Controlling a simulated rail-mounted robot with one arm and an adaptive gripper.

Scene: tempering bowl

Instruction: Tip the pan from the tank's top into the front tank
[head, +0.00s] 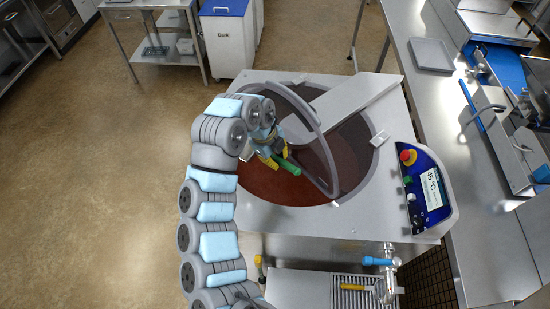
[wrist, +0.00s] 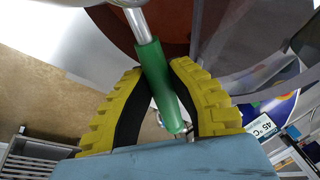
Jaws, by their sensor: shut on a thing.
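My gripper (head: 275,155) has yellow-padded fingers and is over the round tank (head: 285,192) of brown liquid. The fingers (wrist: 163,100) are closed around a green handle (wrist: 158,75), which also shows in the head view (head: 287,166). A metal shaft (wrist: 137,22) runs from the handle to the top of the wrist view, where a pale metal edge, possibly the pan, is cut off. The pan's body cannot be made out in the head view. Its tilt and contents cannot be told.
A curved grey bar (head: 325,150) crosses the tank, and a flat metal cover (head: 340,105) lies over its far right part. A control panel (head: 428,190) stands at the right. A tap (head: 380,262) and grate (head: 362,291) are in front. A long steel counter (head: 450,150) runs along the right.

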